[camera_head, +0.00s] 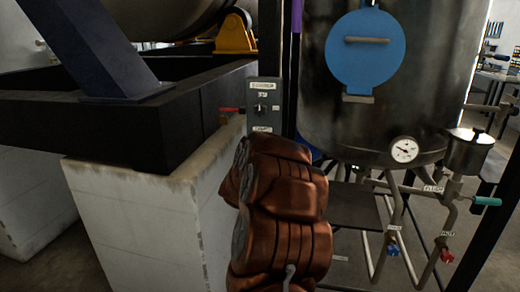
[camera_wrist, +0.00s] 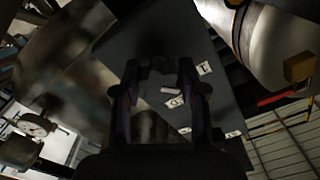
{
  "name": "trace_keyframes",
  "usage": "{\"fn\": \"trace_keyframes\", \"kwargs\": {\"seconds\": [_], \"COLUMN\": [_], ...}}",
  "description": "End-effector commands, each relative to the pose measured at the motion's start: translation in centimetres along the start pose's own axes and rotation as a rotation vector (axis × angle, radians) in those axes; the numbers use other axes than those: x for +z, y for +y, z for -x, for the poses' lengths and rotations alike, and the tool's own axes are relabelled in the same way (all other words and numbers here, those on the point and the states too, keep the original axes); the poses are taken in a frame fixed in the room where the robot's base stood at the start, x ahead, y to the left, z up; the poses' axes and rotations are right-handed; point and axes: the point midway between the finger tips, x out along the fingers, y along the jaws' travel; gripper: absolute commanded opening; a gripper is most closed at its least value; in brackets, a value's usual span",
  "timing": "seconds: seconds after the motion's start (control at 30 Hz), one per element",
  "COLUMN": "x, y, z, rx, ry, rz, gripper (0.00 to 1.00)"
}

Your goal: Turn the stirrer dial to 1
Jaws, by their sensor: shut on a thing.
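A grey control panel (camera_head: 263,120) stands on a dark post left of the steel tank. A small dark dial (camera_head: 262,107) with a pale mark shows on its upper part, with small white labels around it. The label text is too small to read surely. My copper arm covers the panel's lower end and hides my gripper in the head view. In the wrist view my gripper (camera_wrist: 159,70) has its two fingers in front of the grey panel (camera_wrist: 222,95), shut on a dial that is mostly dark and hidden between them. The dial's exact setting cannot be told.
A red handle (camera_head: 231,110) sticks out left of the panel. A steel tank (camera_head: 375,120) with a blue hatch (camera_head: 365,48) and a gauge (camera_head: 404,149) stands to the right, with pipes and valves below. A white plinth (camera_head: 145,215) is close on the left.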

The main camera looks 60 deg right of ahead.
Motion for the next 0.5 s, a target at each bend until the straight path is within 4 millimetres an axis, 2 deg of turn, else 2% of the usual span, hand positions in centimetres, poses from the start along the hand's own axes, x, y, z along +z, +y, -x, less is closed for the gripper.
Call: {"fn": "trace_keyframes", "kwargs": {"seconds": [0.2, 0.5], "x": [-0.09, -0.02], "y": [-0.01, 0.03], "z": [0.00, 0.00], "rx": [0.001, 0.001], "ry": [-0.001, 0.000], "rz": [0.091, 0.136], "gripper": [0.07, 0.07]}}
